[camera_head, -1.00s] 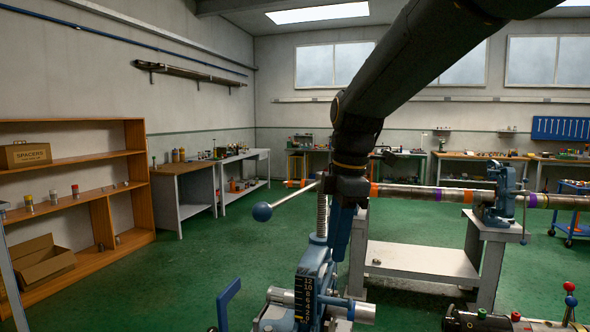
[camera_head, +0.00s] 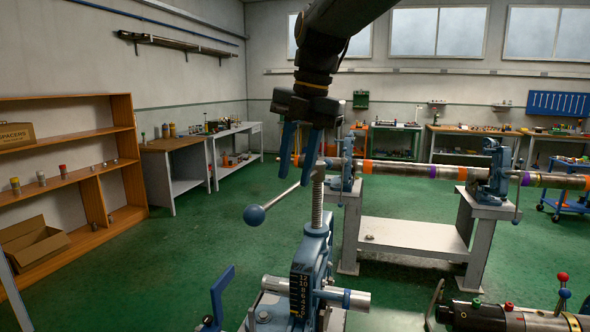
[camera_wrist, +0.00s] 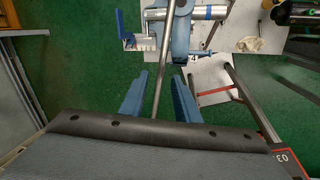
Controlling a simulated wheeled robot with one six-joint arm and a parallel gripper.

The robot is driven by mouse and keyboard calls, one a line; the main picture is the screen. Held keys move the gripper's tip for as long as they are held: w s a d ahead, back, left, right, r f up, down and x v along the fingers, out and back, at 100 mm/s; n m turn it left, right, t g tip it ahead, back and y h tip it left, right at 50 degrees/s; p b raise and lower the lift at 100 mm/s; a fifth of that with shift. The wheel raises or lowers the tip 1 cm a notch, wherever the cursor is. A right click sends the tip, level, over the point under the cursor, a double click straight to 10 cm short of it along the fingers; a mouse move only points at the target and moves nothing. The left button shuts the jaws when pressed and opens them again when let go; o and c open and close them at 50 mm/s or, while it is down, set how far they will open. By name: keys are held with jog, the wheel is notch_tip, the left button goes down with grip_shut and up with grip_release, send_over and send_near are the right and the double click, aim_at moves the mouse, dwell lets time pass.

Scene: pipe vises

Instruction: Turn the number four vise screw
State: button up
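The near blue vise (camera_head: 312,255) stands at the lower centre of the head view. Its upright threaded screw (camera_head: 317,208) carries a slanted steel handle bar (camera_head: 283,196) with a blue ball (camera_head: 254,215) at its left end. In the wrist view a small mark like a 4 shows beside the vise (camera_wrist: 180,35). My gripper (camera_head: 294,180) points down above the bar, left of the screw top. Its two blue fingers are apart with nothing gripped. In the wrist view the bar (camera_wrist: 160,82) runs between the open fingers; contact cannot be told.
A long banded pipe (camera_head: 445,171) lies across two farther vises on a white stand (camera_head: 415,237), right of my gripper. A dark cylinder with coloured knobs (camera_head: 510,317) is at lower right. Wooden shelves (camera_head: 125,165) stand left. Green floor (camera_head: 200,255) is clear between.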

jog(key=shift+x, duration=0.9)
grip_shut()
